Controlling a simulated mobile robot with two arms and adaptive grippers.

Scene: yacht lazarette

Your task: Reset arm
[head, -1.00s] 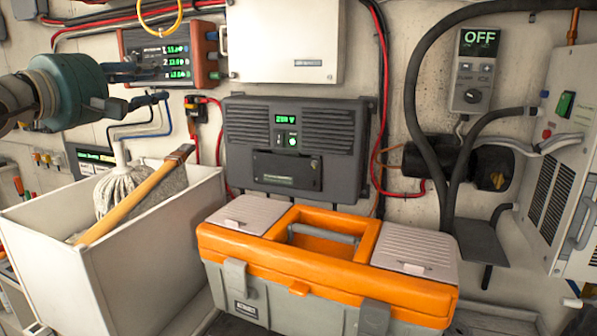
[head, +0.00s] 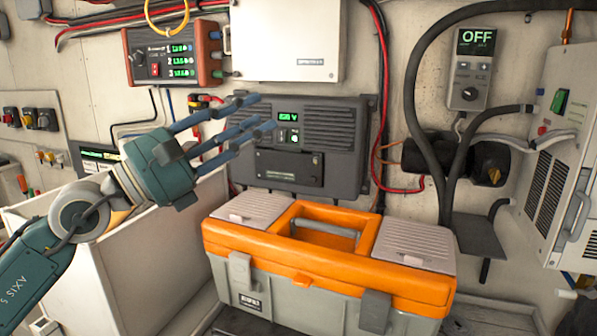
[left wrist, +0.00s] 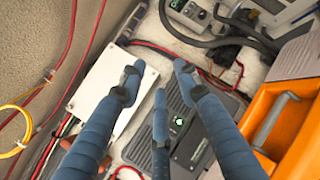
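My left gripper (head: 236,128) comes in from the left in the head view, in front of the dark grey wall unit (head: 340,135) with a small green display. Its blue fingers are spread apart with nothing between them. The fingers also show in the left wrist view (left wrist: 158,95), spread over the wall unit (left wrist: 195,125) and the white box (left wrist: 110,95). My right gripper is not in view.
An orange and grey toolbox (head: 330,265) stands below the wall unit. A white bin (head: 150,275) is at the left, partly hidden by my arm. A red-sided display unit (head: 172,55), a white box (head: 287,40), a control panel reading OFF (head: 472,70) and black hoses (head: 412,110) are on the wall.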

